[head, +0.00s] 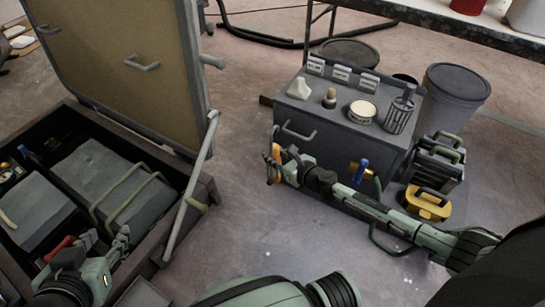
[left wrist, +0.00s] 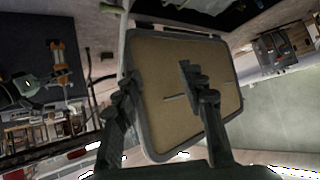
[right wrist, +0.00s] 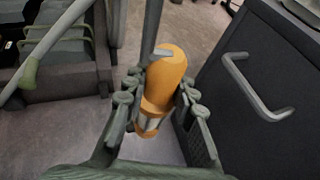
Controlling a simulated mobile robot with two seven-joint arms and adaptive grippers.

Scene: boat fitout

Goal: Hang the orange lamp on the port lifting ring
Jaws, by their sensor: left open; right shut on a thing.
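The orange lamp (right wrist: 166,72) sits between the fingers of my right gripper (right wrist: 156,92), which is shut on it. In the head view the lamp (head: 276,153) is a small orange shape at the end of my right arm, partly hidden by my right gripper (head: 279,165). It is in front of the dark cabinet's left end, off the floor. My left gripper (head: 121,241) is open and empty over the open locker's front right part; its spread fingers also show in the left wrist view (left wrist: 157,88). I cannot tell which fitting is the port lifting ring.
The open locker (head: 203,190) has a raised tan lid (head: 115,45) with a stay at its right. Green rails (head: 130,190) cross a grey box inside. The cabinet (head: 345,135) carries small items; a yellow case (head: 428,204) stands right. Floor between locker and cabinet is clear.

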